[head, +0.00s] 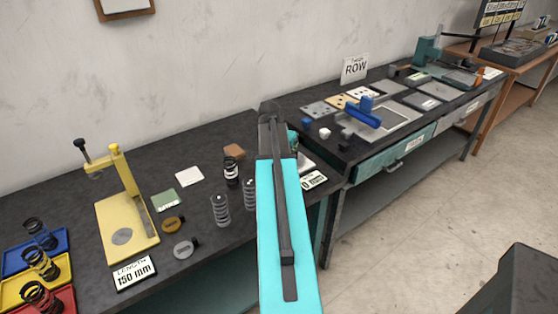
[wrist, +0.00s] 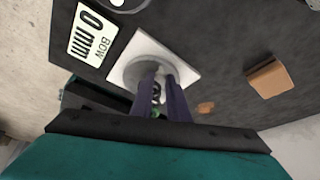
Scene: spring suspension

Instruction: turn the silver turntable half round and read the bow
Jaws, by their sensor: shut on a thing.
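The silver turntable (wrist: 137,72) is a round grey disc on a white square base (wrist: 187,68) in the wrist view. My gripper (wrist: 161,78) reaches down over it, its two dark fingers close together and shut at its middle. The fingers hide the exact part held. The bow card (wrist: 92,33) beside the base reads "BOW 0 mm". In the head view my teal arm hides the turntable and the gripper; only part of the white base (head: 307,165) and the bow card (head: 314,180) show to its right.
A brown block (wrist: 269,78) lies on the bench near the turntable. In the head view, several dark springs (head: 220,209) stand left of my arm. A yellow stand (head: 127,225) and a "LENGTH 150 mm" card (head: 134,273) are farther left. Coloured trays (head: 62,292) hold springs at far left.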

